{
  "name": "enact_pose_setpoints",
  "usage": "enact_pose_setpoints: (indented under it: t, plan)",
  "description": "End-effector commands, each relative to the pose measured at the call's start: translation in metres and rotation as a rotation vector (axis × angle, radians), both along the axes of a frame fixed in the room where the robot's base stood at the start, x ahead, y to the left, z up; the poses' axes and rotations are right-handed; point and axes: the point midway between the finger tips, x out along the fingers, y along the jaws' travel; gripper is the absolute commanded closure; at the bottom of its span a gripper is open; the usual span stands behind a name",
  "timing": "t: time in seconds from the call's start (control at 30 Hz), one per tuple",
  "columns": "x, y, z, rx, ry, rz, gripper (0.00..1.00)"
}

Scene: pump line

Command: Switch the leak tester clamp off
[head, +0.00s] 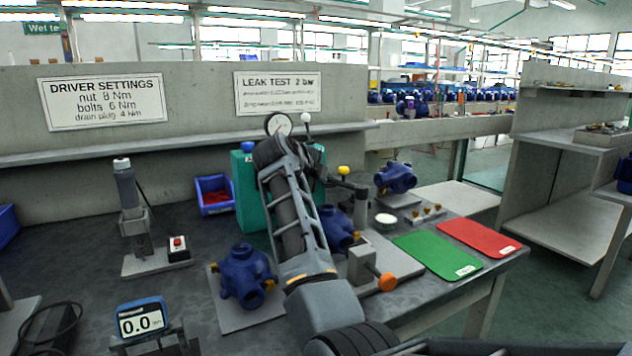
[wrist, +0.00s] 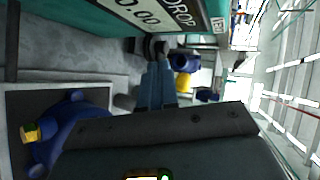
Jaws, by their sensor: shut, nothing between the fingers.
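The leak tester (head: 247,195) is a teal box with a round gauge (head: 278,124) on top, at mid-bench in the head view. My arm crosses in front of it and hides much of its front. In the wrist view its panel (wrist: 125,20) runs along the top, with a display reading "DROP" and zeros. My gripper (wrist: 157,62) is shut and empty, its fingertips close to a dark rounded part (wrist: 148,46) beside the panel; I cannot tell whether they touch. A blue pump body (head: 338,228) shows just right of my arm. The clamp's state is not clear.
Another blue pump (head: 244,275) sits on a plate left of my arm. A yellow-knobbed post (head: 344,171) and an orange-knobbed fixture (head: 386,281) stand to the right. Green (head: 437,255) and red (head: 480,237) mats lie flat at the right. A blue bin (head: 214,194) is behind left.

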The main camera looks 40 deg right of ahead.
Motion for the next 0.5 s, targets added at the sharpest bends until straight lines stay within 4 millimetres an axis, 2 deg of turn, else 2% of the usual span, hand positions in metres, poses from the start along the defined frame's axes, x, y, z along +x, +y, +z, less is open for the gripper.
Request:
enact_pose_setpoints:
  t: [0.5]
  plan:
    - [0.001,0.063,0.032,-0.002,-0.001,0.005,1.0]
